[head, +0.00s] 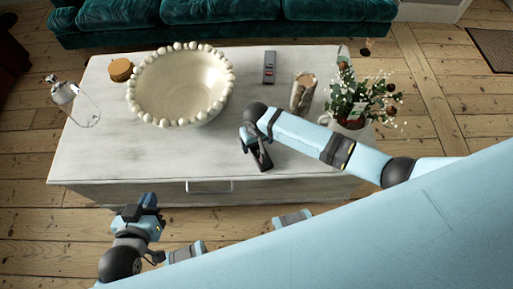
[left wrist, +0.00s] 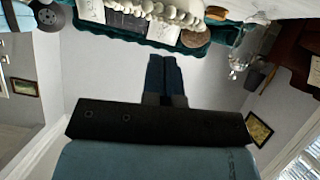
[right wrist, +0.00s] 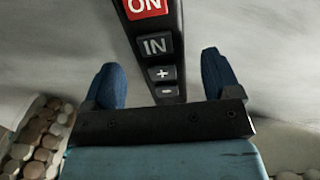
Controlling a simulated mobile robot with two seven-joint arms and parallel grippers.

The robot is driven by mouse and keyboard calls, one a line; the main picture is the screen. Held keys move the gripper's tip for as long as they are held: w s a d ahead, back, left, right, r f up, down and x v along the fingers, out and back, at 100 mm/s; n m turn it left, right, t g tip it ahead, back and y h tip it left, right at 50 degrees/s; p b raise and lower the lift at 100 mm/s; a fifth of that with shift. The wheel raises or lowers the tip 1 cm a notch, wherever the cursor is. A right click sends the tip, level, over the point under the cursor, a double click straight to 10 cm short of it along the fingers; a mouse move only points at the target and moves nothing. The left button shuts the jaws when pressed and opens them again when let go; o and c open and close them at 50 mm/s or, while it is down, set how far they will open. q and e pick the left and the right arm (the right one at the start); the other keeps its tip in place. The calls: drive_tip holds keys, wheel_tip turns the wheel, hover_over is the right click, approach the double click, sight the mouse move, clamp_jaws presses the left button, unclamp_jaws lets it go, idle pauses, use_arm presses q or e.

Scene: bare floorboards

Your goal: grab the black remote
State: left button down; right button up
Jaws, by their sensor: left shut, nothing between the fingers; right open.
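The black remote (right wrist: 155,50) lies on the pale table top. In the right wrist view it shows a red ON button, an IN button and plus and minus keys, and its far end is cut off. My right gripper (right wrist: 165,85) is open above it, one finger on each side, apart from it. In the head view the right gripper (head: 257,152) is over the table's front part and largely covers the black remote (head: 265,163). My left gripper (head: 142,208) is shut and empty in front of the table; its closed fingers also show in the left wrist view (left wrist: 165,75).
A second, greyer remote (head: 269,67) lies at the table's back. A beaded bowl (head: 180,88), a patterned vase (head: 303,92) and a flower pot (head: 352,112) stand on the white table (head: 110,150). A glass item (head: 75,100) is at left. The front left tabletop is clear.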

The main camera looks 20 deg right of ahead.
drive_tip(key=shift+f, duration=0.75)
drive_tip(key=c, duration=1.1)
drive_tip(key=shift+r, duration=0.1)
